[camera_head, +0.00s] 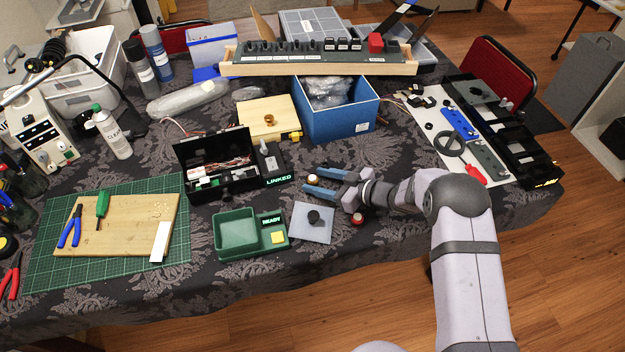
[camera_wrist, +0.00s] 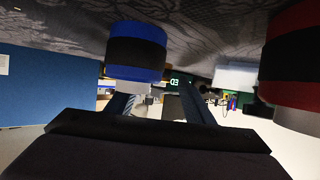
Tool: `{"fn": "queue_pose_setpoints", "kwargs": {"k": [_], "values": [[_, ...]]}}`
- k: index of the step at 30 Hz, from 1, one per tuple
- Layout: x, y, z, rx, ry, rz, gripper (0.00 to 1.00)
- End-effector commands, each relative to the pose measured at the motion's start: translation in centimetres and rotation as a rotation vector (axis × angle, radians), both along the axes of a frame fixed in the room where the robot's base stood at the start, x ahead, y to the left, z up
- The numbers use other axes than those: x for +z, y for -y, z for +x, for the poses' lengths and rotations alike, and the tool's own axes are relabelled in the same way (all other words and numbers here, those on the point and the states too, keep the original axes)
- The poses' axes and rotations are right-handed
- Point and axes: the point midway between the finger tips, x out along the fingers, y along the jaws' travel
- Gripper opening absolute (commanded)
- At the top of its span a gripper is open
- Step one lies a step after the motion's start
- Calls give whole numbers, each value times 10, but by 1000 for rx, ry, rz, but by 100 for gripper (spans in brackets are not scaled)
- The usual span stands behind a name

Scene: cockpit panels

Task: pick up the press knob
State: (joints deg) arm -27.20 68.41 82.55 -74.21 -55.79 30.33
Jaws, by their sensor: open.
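My gripper (camera_head: 305,181) is open, low over the cloth, its two blue fingers pointing left. A small round knob with a pale and orange top (camera_head: 313,180) lies between the fingertips, apparently not clamped. In the wrist view, which looks upside down, the fingers (camera_wrist: 158,100) stand apart with a pale piece between them. A blue and black round knob (camera_wrist: 137,50) shows large in front of them. A red and black knob (camera_wrist: 295,70) is at the right; a red-topped knob (camera_head: 357,219) sits just below the gripper in the head view. Which one is the press knob I cannot tell.
A grey plate with a black knob (camera_head: 325,234) lies below left of the fingers. A green READY tray (camera_head: 234,250), a black LINKED device (camera_head: 269,163) and an open black box (camera_head: 222,186) stand left. A blue bin (camera_head: 338,122) stands behind. Cloth below the plate is clear.

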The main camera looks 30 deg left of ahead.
Motion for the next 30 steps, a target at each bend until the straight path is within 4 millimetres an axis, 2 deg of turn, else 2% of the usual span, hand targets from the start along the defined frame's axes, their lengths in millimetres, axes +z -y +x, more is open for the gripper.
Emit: {"fn": "queue_pose_setpoints", "kwargs": {"k": [10, 15, 16, 25, 30], "values": [[-3, -6, 0, 0, -1, -1, 48], [-3, -6, 0, 0, -1, 0, 7], [-3, -6, 0, 0, -1, -1, 3], [-1, -6, 0, 0, 0, 0, 3], [9, -6, 1, -1, 1, 1, 3]]}}
